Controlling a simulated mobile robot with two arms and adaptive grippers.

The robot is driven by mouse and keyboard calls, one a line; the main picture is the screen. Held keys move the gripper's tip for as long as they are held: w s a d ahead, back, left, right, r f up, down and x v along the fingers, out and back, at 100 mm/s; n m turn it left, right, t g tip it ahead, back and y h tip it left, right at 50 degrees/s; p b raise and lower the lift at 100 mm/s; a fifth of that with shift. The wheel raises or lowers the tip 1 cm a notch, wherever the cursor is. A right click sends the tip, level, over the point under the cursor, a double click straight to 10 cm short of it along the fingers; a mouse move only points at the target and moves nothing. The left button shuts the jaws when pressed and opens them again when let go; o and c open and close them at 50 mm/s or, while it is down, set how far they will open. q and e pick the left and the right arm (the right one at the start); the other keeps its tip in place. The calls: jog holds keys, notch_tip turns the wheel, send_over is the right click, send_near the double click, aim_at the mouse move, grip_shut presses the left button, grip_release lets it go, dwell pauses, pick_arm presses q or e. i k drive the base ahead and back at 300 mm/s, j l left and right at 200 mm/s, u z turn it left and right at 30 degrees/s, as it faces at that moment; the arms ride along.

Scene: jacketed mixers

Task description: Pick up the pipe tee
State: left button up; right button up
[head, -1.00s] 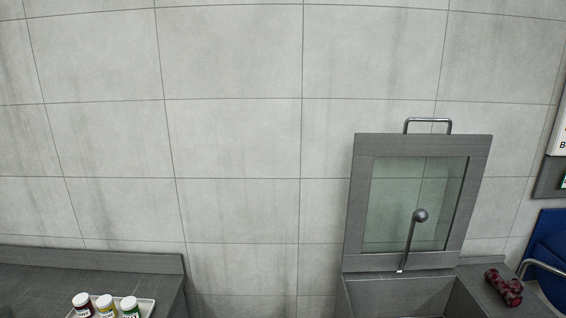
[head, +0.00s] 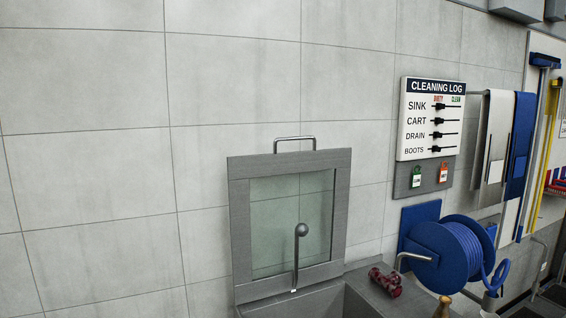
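A dark red, mottled object (head: 385,282) lies on the grey counter to the right of the sink in the head view. Its lumpy, branched shape could be the pipe tee, but I cannot tell for sure at this size. Neither of my grippers shows in the head view.
A grey-framed glass panel (head: 290,218) with a top handle stands open behind the sink (head: 318,303). A blue hose reel (head: 450,252) is on the wall at the right, above a brass-coloured nozzle (head: 442,307). A cleaning log board (head: 431,118) hangs above.

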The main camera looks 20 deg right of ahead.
aim_at(391, 283)
jog(key=z, duration=1.45)
jog(key=k+l, duration=0.15)
jog(key=l, duration=0.15)
jog(key=k+l+u, duration=0.1)
jog(key=l, duration=0.3)
jog(key=k+l, duration=0.1)
jog(key=l, duration=0.3)
jog(key=k+l+u, duration=0.15)
jog(key=l, duration=0.2)
jog(key=k+l+u, duration=0.1)
jog(key=l, duration=0.3)
jog(key=i+l+u, duration=0.1)
jog(key=l, duration=0.3)
jog(key=i+l+u, duration=0.1)
jog(key=l, duration=0.3)
jog(key=i+l+u, duration=0.15)
jog(key=l, duration=0.25)
jog(key=i+l+u, duration=0.1)
jog(key=l, duration=0.3)
jog(key=i+l+u, duration=0.1)
jog(key=l, duration=0.35)
